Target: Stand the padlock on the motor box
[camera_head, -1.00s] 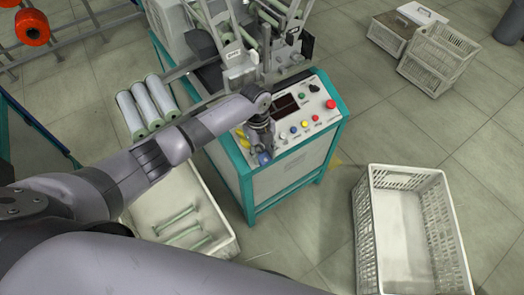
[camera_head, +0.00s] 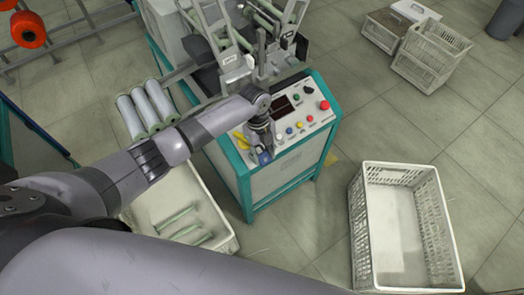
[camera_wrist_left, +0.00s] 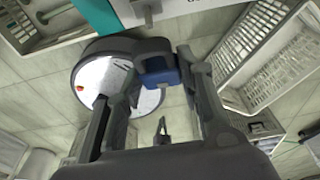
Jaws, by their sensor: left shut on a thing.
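The padlock shows as a small blue body (camera_head: 265,158) at the tip of my left gripper (camera_head: 262,150), in front of the near edge of the machine's control panel. In the left wrist view my left gripper (camera_wrist_left: 158,82) is shut on the blue padlock (camera_wrist_left: 160,71), held between the fingers. A pale grey box (camera_head: 165,22) at the machine's back left may be the motor box; nothing is seen standing on the part in view. My right gripper is not in view.
The control panel (camera_head: 300,118) has several buttons and a yellow item (camera_head: 241,139). A crate with green-ended bobbins (camera_head: 150,218) stands below left. An empty white crate (camera_head: 400,235) stands right. White rolls (camera_head: 147,107) lie left of the machine. Floor on the right is mostly clear.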

